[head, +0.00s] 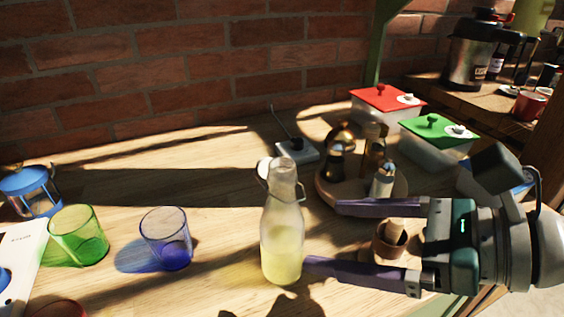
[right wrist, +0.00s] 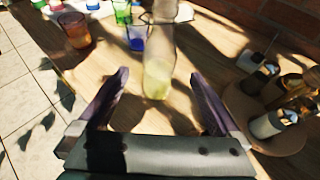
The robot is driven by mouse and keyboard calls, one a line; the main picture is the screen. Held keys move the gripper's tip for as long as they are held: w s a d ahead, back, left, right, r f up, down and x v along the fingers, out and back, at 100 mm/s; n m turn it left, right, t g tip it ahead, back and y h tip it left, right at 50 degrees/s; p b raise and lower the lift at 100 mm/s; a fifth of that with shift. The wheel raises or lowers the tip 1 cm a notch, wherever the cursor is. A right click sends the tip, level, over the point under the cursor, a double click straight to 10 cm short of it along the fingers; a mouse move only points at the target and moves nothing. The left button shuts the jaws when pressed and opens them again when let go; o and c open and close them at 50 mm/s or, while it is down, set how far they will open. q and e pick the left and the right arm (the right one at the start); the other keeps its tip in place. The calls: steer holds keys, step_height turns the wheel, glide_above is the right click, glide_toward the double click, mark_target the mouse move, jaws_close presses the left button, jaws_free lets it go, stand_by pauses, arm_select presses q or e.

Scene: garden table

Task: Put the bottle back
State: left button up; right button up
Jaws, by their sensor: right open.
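A clear glass bottle (head: 282,228) with a wire clip and pale yellow liquid stands upright on the wooden table. In the right wrist view the bottle (right wrist: 160,60) stands ahead of the fingertips, in line with the gap between them. My right gripper (head: 322,234) comes in from the right with its purple fingers open and nothing between them. In the head view one fingertip is close to the bottle's lower right side; I cannot tell if it touches. The gripper also shows in the right wrist view (right wrist: 158,78). My left gripper is not in view.
A round wooden tray (head: 330,190) with several shakers stands behind the right gripper. A small wooden cup (head: 389,240) shows between its fingers. Green (head: 79,236) and blue (head: 166,240) glasses stand left of the bottle. Red-lidded (head: 384,103) and green-lidded (head: 436,142) boxes stand at back right.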

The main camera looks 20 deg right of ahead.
steer(key=s+a+f+n+g+h, duration=0.1)
steer(key=s+f+n+g+h, duration=0.15)
steer(key=s+n, duration=0.45)
steer(key=s+a+f+n+g+h, duration=0.1)
steer(key=s+a+f+n+g, duration=0.15)
steer(key=n, duration=0.85)
steer(key=s+d+r+n+g+h, duration=0.1)
steer(key=s+d+n+h, duration=0.3)
steer(key=n, duration=0.7)
steer(key=shift+s+d+r+n+g+h, duration=0.3)
steer(key=shift+s+d+r+n+h, duration=0.15)
steer(key=shift+d+r, duration=0.35)
